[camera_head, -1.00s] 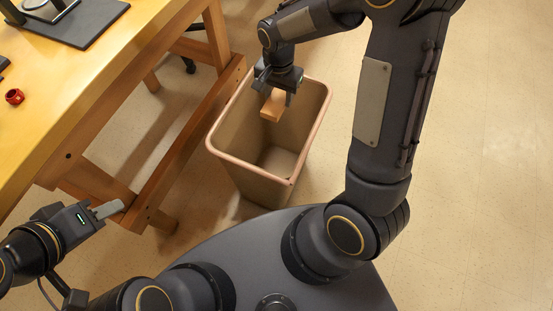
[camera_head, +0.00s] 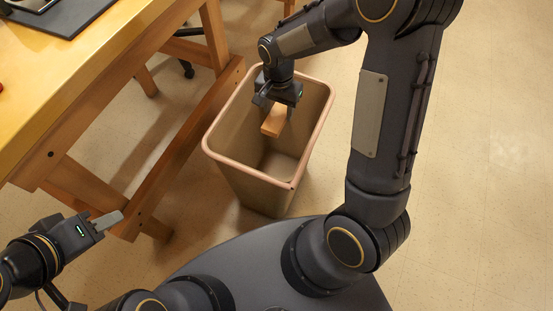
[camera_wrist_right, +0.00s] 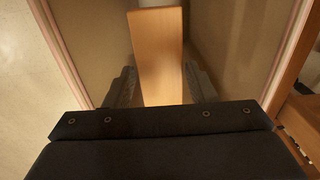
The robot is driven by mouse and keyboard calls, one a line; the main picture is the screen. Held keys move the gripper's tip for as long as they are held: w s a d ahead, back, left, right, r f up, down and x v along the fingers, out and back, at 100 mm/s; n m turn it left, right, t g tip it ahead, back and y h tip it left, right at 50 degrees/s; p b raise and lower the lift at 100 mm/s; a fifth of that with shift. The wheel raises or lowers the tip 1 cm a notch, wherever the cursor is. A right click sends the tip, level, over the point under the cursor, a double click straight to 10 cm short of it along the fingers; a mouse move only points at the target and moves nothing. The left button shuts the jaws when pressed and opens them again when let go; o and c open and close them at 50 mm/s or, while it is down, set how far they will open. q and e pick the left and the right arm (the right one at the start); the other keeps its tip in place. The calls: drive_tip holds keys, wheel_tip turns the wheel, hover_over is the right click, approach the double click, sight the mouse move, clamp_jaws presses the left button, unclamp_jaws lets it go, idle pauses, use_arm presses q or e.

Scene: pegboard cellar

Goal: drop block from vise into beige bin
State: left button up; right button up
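The wooden block (camera_head: 273,121) is a light-brown rectangular piece. My right gripper (camera_head: 277,104) is shut on it and points down over the opening of the beige bin (camera_head: 253,192). In the right wrist view, the block (camera_wrist_right: 158,55) sits between the two dark fingers (camera_wrist_right: 162,88), with the bin walls (camera_wrist_right: 90,45) around it. The bin is a tall, open container standing on the floor. My left gripper (camera_head: 108,220) is at the lower left, away from the bin; its finger gap does not show. No vise is clearly recognisable.
A wooden workbench (camera_head: 110,75) fills the upper left, its leg and lower beam close to the bin's left side. A dark mat (camera_head: 65,18) lies on it, cut off by the frame. The tiled floor (camera_head: 485,170) at right is clear.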

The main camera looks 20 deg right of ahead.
drive_tip(key=o, duration=0.4)
drive_tip(key=shift+c, duration=0.2)
drive_tip(key=shift+r, duration=0.1)
wheel_tip(320, 180, up, 6)
drive_tip(key=p, duration=0.2)
drive_tip(key=shift+r+p, duration=0.15)
drive_tip(key=shift+p, duration=0.2)
drive_tip(key=shift+r, duration=0.65)
